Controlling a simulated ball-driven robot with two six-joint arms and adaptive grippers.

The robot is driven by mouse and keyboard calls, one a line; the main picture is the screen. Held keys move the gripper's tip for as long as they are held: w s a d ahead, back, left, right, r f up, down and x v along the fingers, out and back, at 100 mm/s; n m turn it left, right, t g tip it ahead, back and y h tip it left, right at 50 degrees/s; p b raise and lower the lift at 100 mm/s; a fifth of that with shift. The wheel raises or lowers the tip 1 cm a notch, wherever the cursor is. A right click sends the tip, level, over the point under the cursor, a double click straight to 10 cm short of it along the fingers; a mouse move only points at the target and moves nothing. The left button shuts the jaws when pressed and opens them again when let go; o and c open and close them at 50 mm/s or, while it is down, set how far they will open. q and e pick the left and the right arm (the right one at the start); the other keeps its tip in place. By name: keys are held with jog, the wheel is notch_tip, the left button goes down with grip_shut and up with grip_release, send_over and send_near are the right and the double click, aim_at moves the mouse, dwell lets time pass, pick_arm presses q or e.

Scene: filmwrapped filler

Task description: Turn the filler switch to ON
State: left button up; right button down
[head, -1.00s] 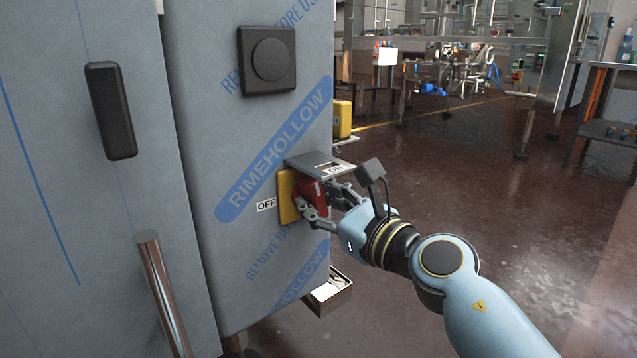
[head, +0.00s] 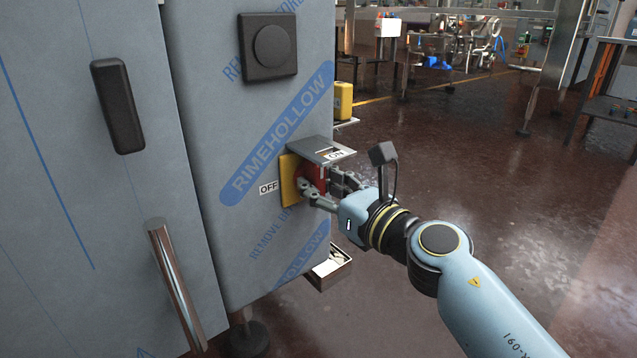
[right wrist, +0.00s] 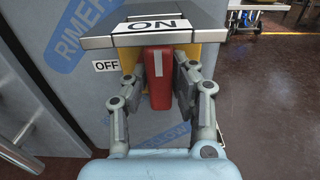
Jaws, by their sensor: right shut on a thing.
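The filler switch is a red knob (head: 314,176) on a yellow plate (head: 289,181), on the side of a grey film-wrapped cabinet. An OFF label (head: 268,188) is left of the plate. An ON label (right wrist: 151,26) lies on a metal shelf above the knob. In the right wrist view the knob (right wrist: 158,85) stands upright, its white mark at the top, toward ON. My right gripper (head: 318,190) is shut on the knob, with one finger on each side. Its fingers hide part of the knob in the head view. My left gripper is not in view.
The metal shelf (head: 321,150) juts out just above my right gripper. A black square button (head: 268,47) is higher on the cabinet. A black handle (head: 117,105) and a shiny bar (head: 174,287) are at left. An open metal tray (head: 330,270) is below.

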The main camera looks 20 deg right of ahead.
jog(key=c, duration=1.1)
grip_release()
jog(key=v, duration=1.2)
